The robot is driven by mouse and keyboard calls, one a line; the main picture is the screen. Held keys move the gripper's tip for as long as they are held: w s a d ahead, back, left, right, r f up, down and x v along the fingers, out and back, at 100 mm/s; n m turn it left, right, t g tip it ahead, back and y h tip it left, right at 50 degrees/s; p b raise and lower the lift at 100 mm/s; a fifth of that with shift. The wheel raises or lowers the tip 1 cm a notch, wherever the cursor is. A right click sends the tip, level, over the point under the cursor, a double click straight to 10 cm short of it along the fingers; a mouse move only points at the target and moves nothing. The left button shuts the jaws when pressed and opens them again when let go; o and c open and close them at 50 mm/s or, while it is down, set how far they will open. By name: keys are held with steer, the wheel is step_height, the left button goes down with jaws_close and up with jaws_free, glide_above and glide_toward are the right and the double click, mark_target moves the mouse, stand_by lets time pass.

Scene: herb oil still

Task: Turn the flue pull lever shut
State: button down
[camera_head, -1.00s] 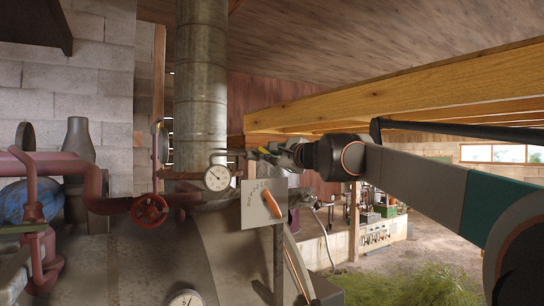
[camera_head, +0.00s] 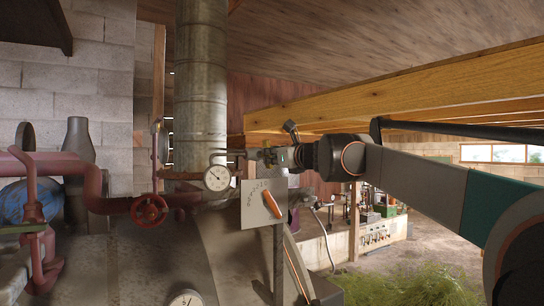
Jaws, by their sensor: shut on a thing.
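My gripper (camera_head: 274,156) is at the end of my arm, in the middle of the view, just right of the flue pipe (camera_head: 201,95) and above a pale marked plate (camera_head: 262,204). It is shut on what appears to be the flue pull lever. The jaws and the arm's end hide most of the held part, so its exact angle cannot be told. A dark piece sticks up above the gripper. An orange pointer (camera_head: 272,204) lies slanted on the marked plate, below the gripper and apart from it.
A round gauge (camera_head: 217,178) is close left of the gripper. A red valve wheel (camera_head: 150,210) and red pipes are further left. A wooden beam (camera_head: 400,98) runs above my arm. Another gauge (camera_head: 186,299) is at the bottom, and green herbs (camera_head: 410,284) lie lower right.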

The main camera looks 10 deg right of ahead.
steer(key=shift+f+m, duration=0.1)
steer(key=shift+m, duration=0.9)
steer(key=c, duration=1.7)
jaws_free()
steer(key=shift+o, duration=0.2)
steer(key=shift+s, duration=0.1)
steer(key=v, duration=0.7)
steer(key=shift+s, duration=0.3)
steer(key=shift+w, duration=0.1)
